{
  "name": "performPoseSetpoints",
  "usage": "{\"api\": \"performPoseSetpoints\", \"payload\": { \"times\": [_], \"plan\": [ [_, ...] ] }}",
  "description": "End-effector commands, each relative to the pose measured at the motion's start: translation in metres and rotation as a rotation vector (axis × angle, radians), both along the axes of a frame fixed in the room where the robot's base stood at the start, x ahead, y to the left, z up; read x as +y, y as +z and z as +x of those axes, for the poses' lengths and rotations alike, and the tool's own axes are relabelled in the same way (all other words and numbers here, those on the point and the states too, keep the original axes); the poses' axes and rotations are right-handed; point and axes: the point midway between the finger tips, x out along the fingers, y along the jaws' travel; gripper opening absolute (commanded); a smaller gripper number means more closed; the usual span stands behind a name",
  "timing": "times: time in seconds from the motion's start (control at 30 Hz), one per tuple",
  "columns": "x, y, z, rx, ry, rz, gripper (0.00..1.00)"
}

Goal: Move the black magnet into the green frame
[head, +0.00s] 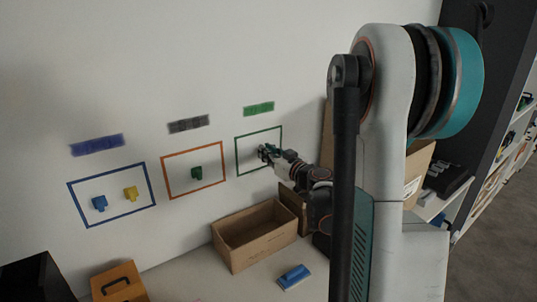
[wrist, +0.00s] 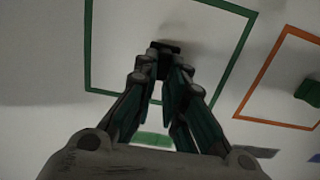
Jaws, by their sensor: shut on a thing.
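The black magnet (wrist: 165,46) is between the tips of my gripper (wrist: 162,72) in the wrist view. My gripper is shut on it, against or very close to the white wall. The green frame (wrist: 88,50) surrounds the magnet and fingertips in this view. In the head view my gripper (head: 264,153) reaches from the right into the green frame (head: 237,157). There the fingers largely hide the magnet, and whether it touches the wall cannot be told.
An orange frame (head: 163,178) holds a green magnet (head: 197,173). A blue frame (head: 76,206) holds a blue magnet (head: 99,203) and a yellow magnet (head: 131,193). Below stand an open carton (head: 248,254), a blue-and-white item (head: 293,277) and an orange box (head: 118,283).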

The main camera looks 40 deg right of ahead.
Motion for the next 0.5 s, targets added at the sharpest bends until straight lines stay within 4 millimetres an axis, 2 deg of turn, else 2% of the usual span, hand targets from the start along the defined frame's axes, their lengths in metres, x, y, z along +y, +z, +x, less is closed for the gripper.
{"api": "performPoseSetpoints", "payload": {
  "times": [0.5],
  "plan": [
    [-0.0006,-0.0001,0.0068,0.000,0.000,0.000,0.00]
  ]
}}
